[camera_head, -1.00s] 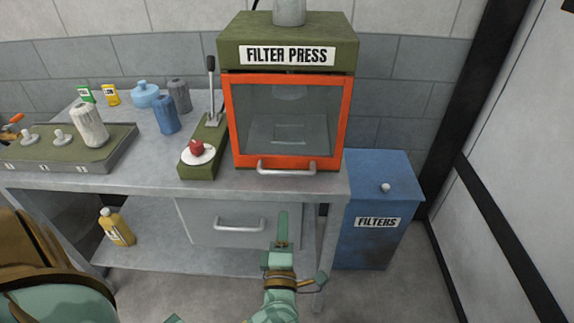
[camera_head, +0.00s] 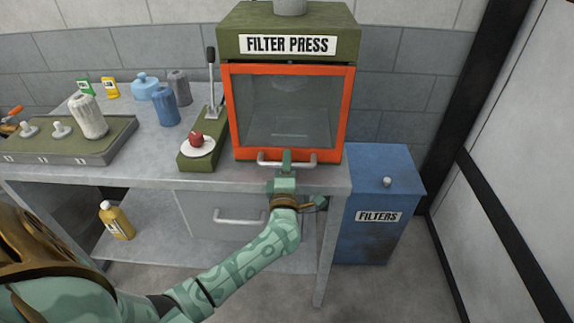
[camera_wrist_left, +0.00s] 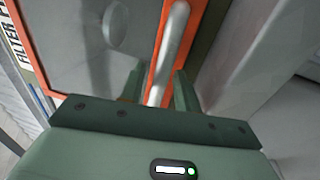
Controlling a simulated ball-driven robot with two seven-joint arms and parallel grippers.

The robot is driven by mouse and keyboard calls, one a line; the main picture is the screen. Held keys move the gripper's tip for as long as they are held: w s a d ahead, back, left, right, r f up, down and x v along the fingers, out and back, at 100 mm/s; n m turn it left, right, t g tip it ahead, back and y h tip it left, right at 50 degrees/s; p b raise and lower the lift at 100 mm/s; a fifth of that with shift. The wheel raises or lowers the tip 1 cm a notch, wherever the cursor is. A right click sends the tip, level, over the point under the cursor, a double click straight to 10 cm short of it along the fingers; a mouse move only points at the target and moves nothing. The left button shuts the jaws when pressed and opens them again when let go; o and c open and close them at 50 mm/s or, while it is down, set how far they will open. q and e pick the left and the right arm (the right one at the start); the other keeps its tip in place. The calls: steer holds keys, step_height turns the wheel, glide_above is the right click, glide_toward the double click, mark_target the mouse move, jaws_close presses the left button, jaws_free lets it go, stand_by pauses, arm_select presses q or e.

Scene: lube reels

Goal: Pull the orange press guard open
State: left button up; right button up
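The orange press guard (camera_head: 228,115) is an orange frame around a clear pane on the front of the filter press (camera_head: 240,18). It looks closed. Its silver bar handle (camera_head: 262,163) runs along the lower edge. My left gripper (camera_head: 287,158) is at the middle of this handle, hiding part of it. In the left wrist view, the handle (camera_wrist_left: 171,45) passes between the two fingers of my left gripper (camera_wrist_left: 158,88). The fingers stand apart on either side and look open, with little room around the bar. The guard (camera_wrist_left: 194,35) fills the area beyond. My right gripper is out of view.
A green lever base (camera_head: 193,163) with a red knob on a white plate stands left of the press. A tray (camera_head: 105,150) and several bottles and canisters are further left. A blue filters bin (camera_head: 375,245) stands right of the bench, and a drawer (camera_head: 200,228) is below.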

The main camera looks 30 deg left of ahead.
arm_select(q)
jaws_close()
steer(key=shift+s+d, duration=0.15)
steer(key=shift+s, duration=0.1)
steer(key=r+p+v, duration=0.1)
steer(key=p+v, duration=0.2)
steer(key=v, duration=0.6)
steer(key=r+p+v, duration=0.2)
steer(key=p+v, duration=0.1)
steer(key=v, duration=0.6)
steer(key=shift+s+d+r, duration=0.25)
steer(key=shift+s+d, duration=0.05)
steer(key=shift+s, duration=0.1)
jaws_free()
steer(key=shift+f, duration=0.1)
